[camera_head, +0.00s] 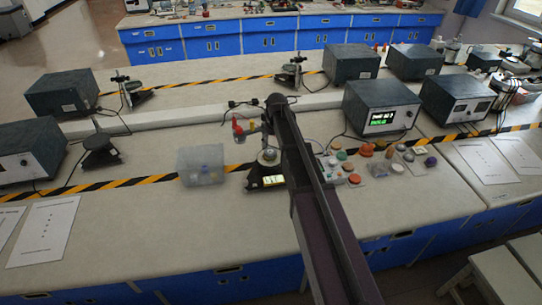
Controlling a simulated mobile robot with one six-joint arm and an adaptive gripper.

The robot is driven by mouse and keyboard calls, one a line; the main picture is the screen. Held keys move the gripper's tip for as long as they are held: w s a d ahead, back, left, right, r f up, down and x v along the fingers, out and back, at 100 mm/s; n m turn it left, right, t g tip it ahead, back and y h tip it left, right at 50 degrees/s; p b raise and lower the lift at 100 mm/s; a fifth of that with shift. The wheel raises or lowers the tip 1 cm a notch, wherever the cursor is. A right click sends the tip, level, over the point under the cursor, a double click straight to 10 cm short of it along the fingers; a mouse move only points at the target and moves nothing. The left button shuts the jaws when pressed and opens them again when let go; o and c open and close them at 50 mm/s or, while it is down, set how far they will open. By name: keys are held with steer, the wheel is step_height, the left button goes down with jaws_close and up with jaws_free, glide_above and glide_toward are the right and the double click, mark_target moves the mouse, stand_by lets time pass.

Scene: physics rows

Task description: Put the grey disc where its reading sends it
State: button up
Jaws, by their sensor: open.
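A small pale grey round piece (268,156) rests on top of a dark stand at the bench's middle, just left of my arm; I cannot tell for sure that it is the grey disc. A lit yellowish panel (273,181) shows at the stand's foot, its marks too small to read. A dark instrument box (382,107) behind on the right has a lit screen with white and green text, also too small to read. My arm crosses the middle of the view. I cannot make out my gripper's fingers; the arm link hides that area.
A clear bin (200,165) with small blue and yellowish items stands left of the stand. Several small coloured pieces (369,163) crowd the bench right of my arm. The front left bench is mostly clear.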

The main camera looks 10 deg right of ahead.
mark_target(271, 151)
steer(key=shift+f, duration=0.1)
stand_by(0.3)
steer(key=shift+w+a+f+b, duration=0.1)
steer(key=shift+w+f+b, duration=0.05)
steer(key=shift+f+b, duration=0.7)
steer(key=shift+w+a+f+b, duration=0.1)
steer(key=shift+f+b, duration=0.7)
steer(key=shift+b, duration=0.05)
steer(key=shift+w+a+f+b, duration=0.1)
steer(key=shift+w+f+b, duration=0.05)
steer(key=shift+f+b, duration=0.7)
steer(key=c, duration=1.1)
steer(key=shift+o, duration=0.2)
steer(key=shift+r, duration=0.2)
step_height(271, 151, up, 4)
steer(key=p, duration=0.4)
steer(key=shift+f, duration=0.15)
steer(key=s+r+p, duration=0.1)
steer(key=s, duration=1.5)
steer(key=shift+a, duration=0.1)
